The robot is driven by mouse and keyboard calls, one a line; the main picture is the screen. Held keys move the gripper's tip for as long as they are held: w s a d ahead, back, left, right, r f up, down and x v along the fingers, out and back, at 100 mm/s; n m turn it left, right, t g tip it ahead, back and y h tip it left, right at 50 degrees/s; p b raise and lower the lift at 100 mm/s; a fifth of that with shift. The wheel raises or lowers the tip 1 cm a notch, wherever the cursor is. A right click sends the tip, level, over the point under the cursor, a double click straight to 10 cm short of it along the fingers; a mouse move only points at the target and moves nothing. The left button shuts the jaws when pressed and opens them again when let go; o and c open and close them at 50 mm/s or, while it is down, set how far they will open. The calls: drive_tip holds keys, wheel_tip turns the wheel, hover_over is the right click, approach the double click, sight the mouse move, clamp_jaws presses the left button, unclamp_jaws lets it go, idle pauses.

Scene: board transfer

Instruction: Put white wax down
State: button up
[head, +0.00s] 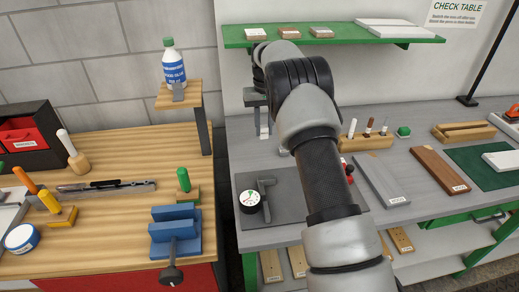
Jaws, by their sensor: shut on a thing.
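My gripper (264,125) points down above the back left of the grey bench, left of my arm. My arm hides part of it. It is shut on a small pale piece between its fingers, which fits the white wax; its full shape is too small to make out. The wooden holder (366,143) stands on the bench to the right of my arm. It carries a white-topped stick (352,128) and darker sticks beside it. I cannot tell whether the held piece touches the bench.
A green shelf (235,41) with small blocks runs above the bench. A grey mat with a dial gauge (250,198) lies front left. Boards (440,169) and a green mat (470,157) lie right. The wooden bench at left holds a blue vise (175,232) and a bottle on a stand.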

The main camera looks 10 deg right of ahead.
wheel_tip(320, 180, down, 9)
drive_tip(key=shift+s+r, duration=0.1)
drive_tip(key=shift+r, duration=0.05)
idle(0.4)
drive_tip(key=o, duration=1)
